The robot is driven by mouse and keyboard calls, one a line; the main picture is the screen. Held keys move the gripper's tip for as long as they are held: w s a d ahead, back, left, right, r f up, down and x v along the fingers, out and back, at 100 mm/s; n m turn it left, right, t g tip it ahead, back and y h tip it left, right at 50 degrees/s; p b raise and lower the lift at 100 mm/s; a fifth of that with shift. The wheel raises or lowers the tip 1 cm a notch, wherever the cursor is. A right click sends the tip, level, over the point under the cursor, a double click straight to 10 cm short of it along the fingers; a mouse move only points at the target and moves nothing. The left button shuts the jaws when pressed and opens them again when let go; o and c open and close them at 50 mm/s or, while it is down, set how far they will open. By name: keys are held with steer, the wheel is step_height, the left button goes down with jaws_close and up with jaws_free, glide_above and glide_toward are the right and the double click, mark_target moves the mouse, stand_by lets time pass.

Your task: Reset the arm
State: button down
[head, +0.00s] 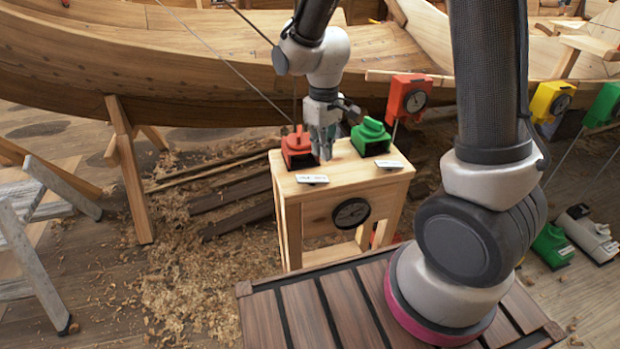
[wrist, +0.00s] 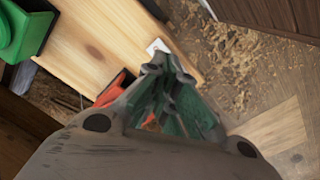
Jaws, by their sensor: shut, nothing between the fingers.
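My gripper (head: 323,147) is shut and empty, pointing down just above the small wooden stand (head: 341,177). In the head view it is between a red device (head: 298,146) on the left and a green device (head: 371,136) on the right. In the wrist view my gripper's closed fingers (wrist: 166,70) partly hide the red device (wrist: 116,88). The green device (wrist: 25,32) shows at the upper left there. I cannot tell whether the fingertips touch anything. My arm reaches over from the upper part of the head view.
A planked wooden hull (head: 210,70) runs behind the stand. Red (head: 408,97) and yellow (head: 552,100) boxes on rods stand to the right. A stepladder (head: 30,250) is at the left. Shavings (head: 190,265) cover the floor. Green (head: 552,246) and grey (head: 588,234) devices lie at the lower right.

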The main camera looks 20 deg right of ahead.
stand_by(0.4)
steer(key=s+d+r+m+t, duration=0.2)
steer(key=s+d+r+m, duration=0.1)
steer(key=s+d+r, duration=0.4)
steer(key=s+d+r+m+t, duration=0.2)
steer(key=s+d+r, duration=0.6)
steer(key=s+r, duration=0.4)
steer(key=shift+r+m, duration=0.5)
steer(key=shift+r, duration=0.2)
